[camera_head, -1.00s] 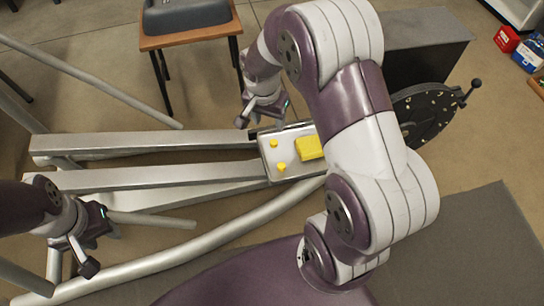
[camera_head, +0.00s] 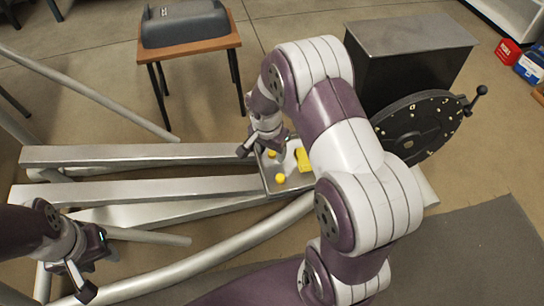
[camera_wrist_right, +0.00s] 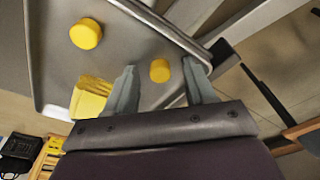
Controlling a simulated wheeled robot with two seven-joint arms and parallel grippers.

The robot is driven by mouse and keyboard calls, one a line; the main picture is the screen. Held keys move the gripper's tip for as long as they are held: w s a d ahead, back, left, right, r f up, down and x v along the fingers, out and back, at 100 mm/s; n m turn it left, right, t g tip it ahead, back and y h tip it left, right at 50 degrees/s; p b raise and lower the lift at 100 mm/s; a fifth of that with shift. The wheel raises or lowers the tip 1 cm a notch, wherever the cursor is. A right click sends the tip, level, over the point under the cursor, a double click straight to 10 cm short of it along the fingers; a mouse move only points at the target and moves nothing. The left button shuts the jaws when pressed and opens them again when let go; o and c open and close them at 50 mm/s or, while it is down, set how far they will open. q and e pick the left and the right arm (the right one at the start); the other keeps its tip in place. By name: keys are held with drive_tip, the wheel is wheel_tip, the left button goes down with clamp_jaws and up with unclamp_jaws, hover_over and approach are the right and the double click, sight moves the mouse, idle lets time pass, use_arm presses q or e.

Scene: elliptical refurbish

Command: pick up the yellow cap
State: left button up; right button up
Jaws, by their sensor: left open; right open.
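Two small round yellow caps sit apart on a grey metal tray (camera_head: 268,185). The nearer cap (camera_head: 280,178) shows clear in the head view; in the right wrist view it is the larger cap (camera_wrist_right: 86,33) at upper left. The farther cap (camera_head: 271,154) is beside my right gripper (camera_head: 270,147). In the right wrist view this cap (camera_wrist_right: 160,70) appears between the two open, empty fingers (camera_wrist_right: 161,80). No contact with it can be made out. My left gripper (camera_head: 78,280) is open and empty at lower left, far from the tray.
A yellow block (camera_head: 303,160) lies on the tray, close to one finger in the wrist view. Metal beams (camera_head: 150,188) run left of the tray. A wooden stool (camera_head: 190,47) stands behind; a dark cabinet (camera_head: 405,75) and black disc (camera_head: 425,125) stand right.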

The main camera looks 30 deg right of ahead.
drive_tip(key=shift+r, duration=0.1)
clamp_jaws()
